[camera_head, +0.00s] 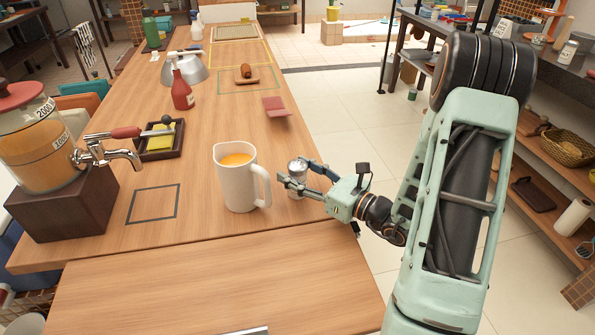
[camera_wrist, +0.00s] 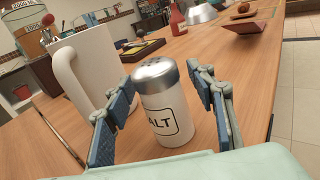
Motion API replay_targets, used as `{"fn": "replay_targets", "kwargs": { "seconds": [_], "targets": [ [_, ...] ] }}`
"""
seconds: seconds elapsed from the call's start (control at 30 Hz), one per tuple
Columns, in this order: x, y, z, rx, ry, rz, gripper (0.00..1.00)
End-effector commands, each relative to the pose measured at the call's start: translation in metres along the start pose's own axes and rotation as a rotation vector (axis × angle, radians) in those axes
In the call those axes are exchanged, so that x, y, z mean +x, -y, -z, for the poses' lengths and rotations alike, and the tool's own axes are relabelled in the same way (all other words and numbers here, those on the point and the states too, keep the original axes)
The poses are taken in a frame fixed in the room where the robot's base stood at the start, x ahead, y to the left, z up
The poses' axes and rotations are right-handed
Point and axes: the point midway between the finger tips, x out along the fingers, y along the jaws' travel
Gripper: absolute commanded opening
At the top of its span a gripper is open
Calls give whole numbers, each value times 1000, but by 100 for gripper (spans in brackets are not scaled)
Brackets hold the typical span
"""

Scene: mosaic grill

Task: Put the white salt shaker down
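The white salt shaker (camera_head: 297,180) has a grey metal cap and a black "SALT" label. It stands upright on the wooden table (camera_head: 185,290), right of the white pitcher. In the wrist view, the salt shaker (camera_wrist: 168,115) is between my two fingers, with its label partly toward the camera. My gripper (camera_head: 291,172) reaches in low from the right, its fingers on either side of the shaker. In the wrist view, my gripper (camera_wrist: 162,95) looks open, with gaps beside the shaker's body. The far fingertips are close to the cap, and its base looks to rest on the table.
The white pitcher (camera_head: 238,185) of orange liquid stands close left, its handle toward the shaker.

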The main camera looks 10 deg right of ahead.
Motion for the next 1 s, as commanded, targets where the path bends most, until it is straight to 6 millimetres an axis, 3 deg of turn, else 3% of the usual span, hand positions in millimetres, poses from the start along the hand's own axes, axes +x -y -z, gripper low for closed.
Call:
{"fn": "replay_targets", "kwargs": {
  "seconds": [0.33, 0.8, 1.0],
  "targets": [
    [-2, 0, -5, 0, 0, 2, 51],
    [-96, 1, -4, 1, 0, 5, 51],
    [-117, 0, -4, 0, 1, 2, 51]
  ]
}}
